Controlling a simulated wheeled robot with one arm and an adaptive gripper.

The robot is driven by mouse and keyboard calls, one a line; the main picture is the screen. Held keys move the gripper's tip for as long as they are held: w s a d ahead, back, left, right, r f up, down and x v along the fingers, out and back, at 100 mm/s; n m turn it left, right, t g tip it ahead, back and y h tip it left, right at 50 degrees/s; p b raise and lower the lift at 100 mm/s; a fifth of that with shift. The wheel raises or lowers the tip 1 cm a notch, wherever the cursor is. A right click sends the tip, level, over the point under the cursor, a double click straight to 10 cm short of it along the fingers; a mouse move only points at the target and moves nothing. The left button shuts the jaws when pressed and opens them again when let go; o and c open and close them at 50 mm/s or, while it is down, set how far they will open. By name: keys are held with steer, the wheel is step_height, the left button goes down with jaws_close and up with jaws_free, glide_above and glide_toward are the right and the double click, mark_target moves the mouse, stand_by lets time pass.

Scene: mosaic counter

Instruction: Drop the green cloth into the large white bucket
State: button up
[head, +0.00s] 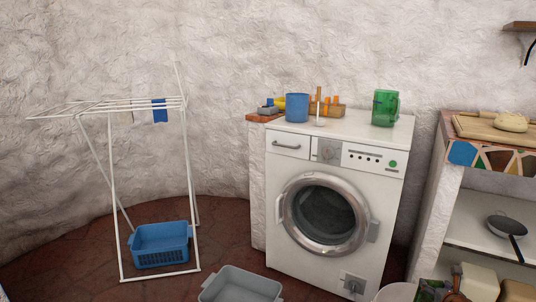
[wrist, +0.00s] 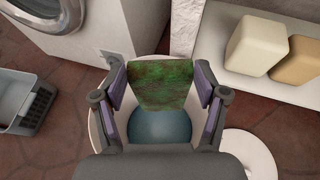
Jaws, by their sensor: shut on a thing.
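The green cloth (wrist: 160,84) hangs between the fingers of my gripper (wrist: 161,90) in the wrist view. My gripper is shut on it. The large white bucket (wrist: 96,134) lies below the cloth, with a blue-grey inside showing under the cloth's lower edge. The cloth and my gripper hide much of the rim. In the head view, the cloth (head: 428,293) shows at the bottom right edge, beside the bucket's white rim (head: 396,293). How high the cloth is above the bucket is hard to tell.
A washing machine (head: 335,190) stands behind the bucket. A grey basin (head: 240,287) is on the floor to the left. A shelf unit (wrist: 290,82) with pale blocks is at the right. A white round object (wrist: 250,155) lies right of the bucket. A drying rack (head: 114,190) stands far left.

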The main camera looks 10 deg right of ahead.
mark_target(430, 297)
steer(key=shift+f+b, duration=2.45)
steer(key=shift+f, duration=0.65)
steer(key=o, duration=1.3)
steer(key=v, duration=1.2)
